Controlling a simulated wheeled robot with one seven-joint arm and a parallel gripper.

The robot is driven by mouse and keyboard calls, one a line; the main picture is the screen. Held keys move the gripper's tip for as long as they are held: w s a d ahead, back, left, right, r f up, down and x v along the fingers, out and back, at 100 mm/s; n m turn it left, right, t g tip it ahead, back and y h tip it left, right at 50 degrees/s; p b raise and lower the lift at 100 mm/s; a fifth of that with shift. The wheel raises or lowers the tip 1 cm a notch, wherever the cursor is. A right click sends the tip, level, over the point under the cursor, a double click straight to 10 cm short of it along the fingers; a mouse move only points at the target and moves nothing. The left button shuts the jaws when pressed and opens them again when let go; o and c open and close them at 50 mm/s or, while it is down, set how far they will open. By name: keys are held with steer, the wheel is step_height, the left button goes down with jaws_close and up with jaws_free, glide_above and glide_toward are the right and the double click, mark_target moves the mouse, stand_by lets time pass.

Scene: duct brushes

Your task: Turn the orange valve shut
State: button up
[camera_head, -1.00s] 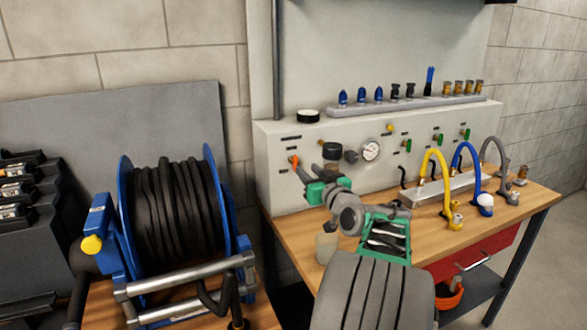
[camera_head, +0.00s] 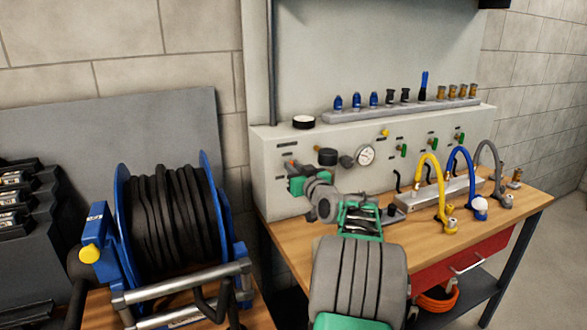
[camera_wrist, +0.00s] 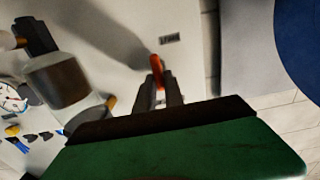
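The orange valve (camera_wrist: 157,72) is a small lever on the front of the pale panel, below a small dark label in the wrist view. In the head view only a bit of the orange valve (camera_head: 291,163) shows above my gripper. My gripper (camera_wrist: 158,88) has its two grey fingers close together, one on each side of the lever, and appears shut on it. The lower part of the lever is hidden between the fingers. In the head view my gripper's green body (camera_head: 298,186) is close to the panel and hides the fingers.
A black knob (camera_head: 327,156) and a pressure gauge (camera_head: 365,155) sit right of the valve. A blue hose reel (camera_head: 120,200) stands at the left. Yellow, blue and grey hoses (camera_head: 430,170) arch over the bench (camera_head: 285,247) at the right.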

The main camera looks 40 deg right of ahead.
jaws_close()
steer(key=shift+m, duration=0.4)
steer(key=shift+s+d+f+m+p, duration=0.15)
steer(key=shift+m+p, duration=0.25)
steer(key=shift+m, duration=2.45)
steer(key=shift+d+f+m+p, duration=0.3)
steer(key=shift+m+p, duration=0.1)
steer(key=shift+m, duration=2.5)
steer(key=shift+s+d+f+m+p, duration=0.15)
steer(key=shift+m+p, duration=0.25)
steer(key=shift+m, duration=2.45)
steer(key=shift+w+f, duration=0.1)
